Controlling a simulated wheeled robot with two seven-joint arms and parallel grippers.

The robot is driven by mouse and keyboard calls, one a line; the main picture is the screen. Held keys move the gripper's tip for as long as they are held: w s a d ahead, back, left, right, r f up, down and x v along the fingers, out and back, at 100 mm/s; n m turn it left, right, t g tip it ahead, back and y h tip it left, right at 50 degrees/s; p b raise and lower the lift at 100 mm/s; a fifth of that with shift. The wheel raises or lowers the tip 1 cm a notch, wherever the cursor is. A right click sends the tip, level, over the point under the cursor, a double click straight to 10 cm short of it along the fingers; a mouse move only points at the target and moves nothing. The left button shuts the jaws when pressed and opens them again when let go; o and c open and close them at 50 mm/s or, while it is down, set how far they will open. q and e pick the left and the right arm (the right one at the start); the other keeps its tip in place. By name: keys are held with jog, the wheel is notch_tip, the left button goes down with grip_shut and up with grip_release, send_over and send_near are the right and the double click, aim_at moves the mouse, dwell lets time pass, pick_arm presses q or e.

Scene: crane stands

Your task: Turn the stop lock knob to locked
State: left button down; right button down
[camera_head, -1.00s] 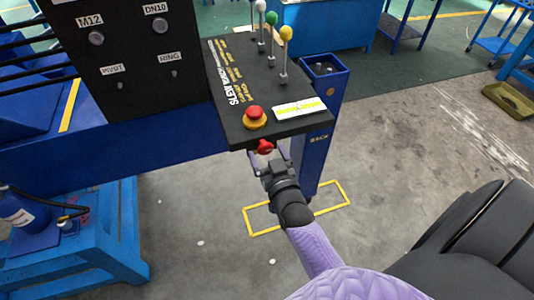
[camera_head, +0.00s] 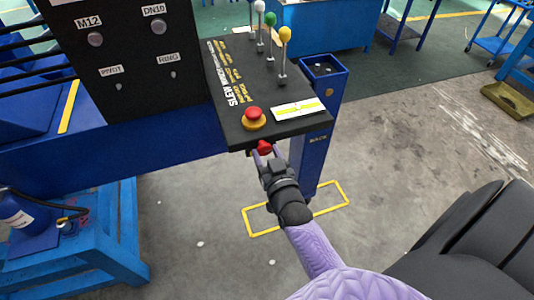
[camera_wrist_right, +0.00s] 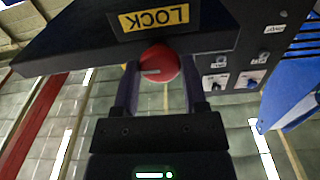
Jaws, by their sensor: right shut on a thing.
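The red stop lock knob (camera_head: 265,147) sits on the front edge of the black control console (camera_head: 235,90), below the red emergency button (camera_head: 253,117) on its yellow base. My right gripper (camera_head: 264,156) is shut on the knob. In the right wrist view the round red knob (camera_wrist_right: 159,64) is between the two fingers, with a pale mark on its face. A yellow LOCK label (camera_wrist_right: 155,18), upside down in that view, is just above it. My left gripper is not in view.
Several levers with coloured balls, one of them yellow (camera_head: 285,34), rise from the console. A blue post box (camera_head: 322,75) stands right of it. A blue stand (camera_head: 105,235) is at lower left. The floor in front is clear.

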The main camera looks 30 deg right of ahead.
jog(key=m, duration=1.3)
jog(key=shift+m+b, duration=0.5)
jog(key=shift+m, duration=1.7)
jog(key=shift+c, duration=0.7)
grip_release()
